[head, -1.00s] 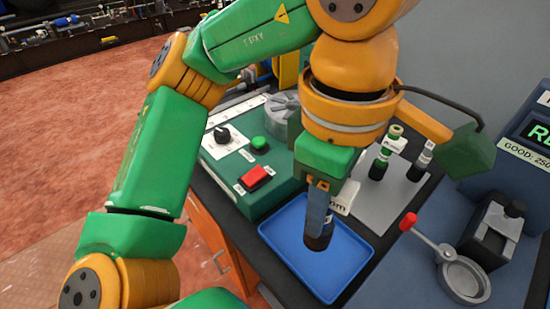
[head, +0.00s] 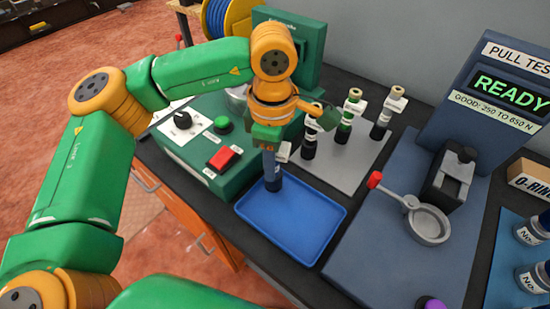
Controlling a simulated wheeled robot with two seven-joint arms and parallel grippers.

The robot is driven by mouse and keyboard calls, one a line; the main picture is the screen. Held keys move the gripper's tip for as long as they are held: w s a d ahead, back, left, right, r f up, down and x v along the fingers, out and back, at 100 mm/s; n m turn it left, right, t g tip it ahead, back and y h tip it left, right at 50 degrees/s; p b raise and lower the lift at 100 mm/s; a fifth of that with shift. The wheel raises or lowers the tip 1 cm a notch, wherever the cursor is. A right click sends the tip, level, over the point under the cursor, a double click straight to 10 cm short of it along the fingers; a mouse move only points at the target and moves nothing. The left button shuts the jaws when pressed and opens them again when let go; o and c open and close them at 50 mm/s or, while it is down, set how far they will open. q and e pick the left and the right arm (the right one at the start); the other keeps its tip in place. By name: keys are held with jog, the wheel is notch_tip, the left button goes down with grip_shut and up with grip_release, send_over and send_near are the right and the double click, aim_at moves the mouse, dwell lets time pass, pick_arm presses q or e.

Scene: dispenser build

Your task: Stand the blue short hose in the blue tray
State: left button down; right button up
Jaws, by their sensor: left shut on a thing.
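My left gripper (head: 270,152) points down over the back left part of the blue tray (head: 300,225). It is shut on a short, dark blue upright piece, the blue short hose (head: 273,183); the fingers hide most of it. The hose's lower end shows against the tray's back left corner. I cannot tell whether it touches the tray floor. The rest of the tray is empty. My right gripper is not in view.
A green control box (head: 222,185) with a red button stands left of the tray. A grey plate (head: 345,160) behind it bears several upright hose pieces. A blue-grey tester base (head: 385,245) with a round clamp (head: 428,223) stands at the right.

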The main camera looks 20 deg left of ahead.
pick_arm(q)
notch_tip(320, 180, down, 2)
jog(key=shift+f, duration=0.1)
jog(key=shift+f, duration=0.1)
jog(key=shift+f, duration=0.15)
jog(key=c, duration=0.6)
grip_release()
jog(key=shift+s, duration=0.1)
jog(key=shift+r, duration=0.2)
notch_tip(320, 180, up, 12)
jog(key=shift+r, duration=0.1)
